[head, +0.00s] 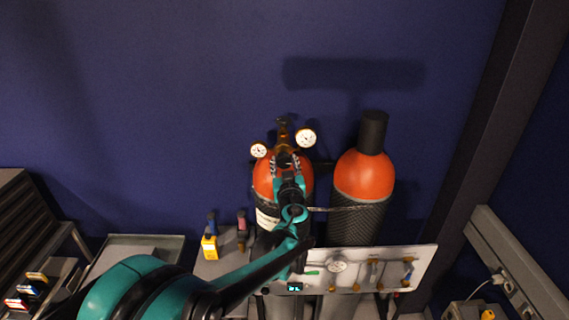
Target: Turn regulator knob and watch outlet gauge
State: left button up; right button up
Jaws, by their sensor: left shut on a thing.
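An orange-topped gas cylinder (262,180) stands against the blue wall, with a brass regulator (283,135) on top. A round white gauge (306,138) sits on the regulator's right and a smaller gauge (259,150) on its left. Their readings are too small to tell. My left gripper (286,162) reaches up from below in front of the cylinder and is shut at the front of the regulator, where the knob is. The fingers hide most of the knob. My right gripper is not in view.
A second orange cylinder (364,176) with a black cap stands to the right, behind a strap. A pale panel (408,262) with a gauge (337,266) and brass valves stands in front. A yellow device (210,247) and a grey tray (175,242) are at left.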

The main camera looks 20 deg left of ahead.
pick_arm(q)
jog(key=m+b, duration=0.2)
jog(key=m, duration=0.3)
jog(key=shift+f, duration=0.1)
jog(key=m+t+b, duration=0.1)
jog(key=m, duration=0.4)
jog(key=shift+a+m, duration=0.1)
jog(key=shift+m, duration=0.3)
jog(key=m+b, duration=0.1)
jog(key=m, duration=0.4)
jog(key=shift+m+h, duration=0.4)
jog(key=m, duration=0.6)
jog(key=shift+h, duration=0.4)
jog(key=o, duration=1.2)
jog(key=shift+c, duration=0.2)
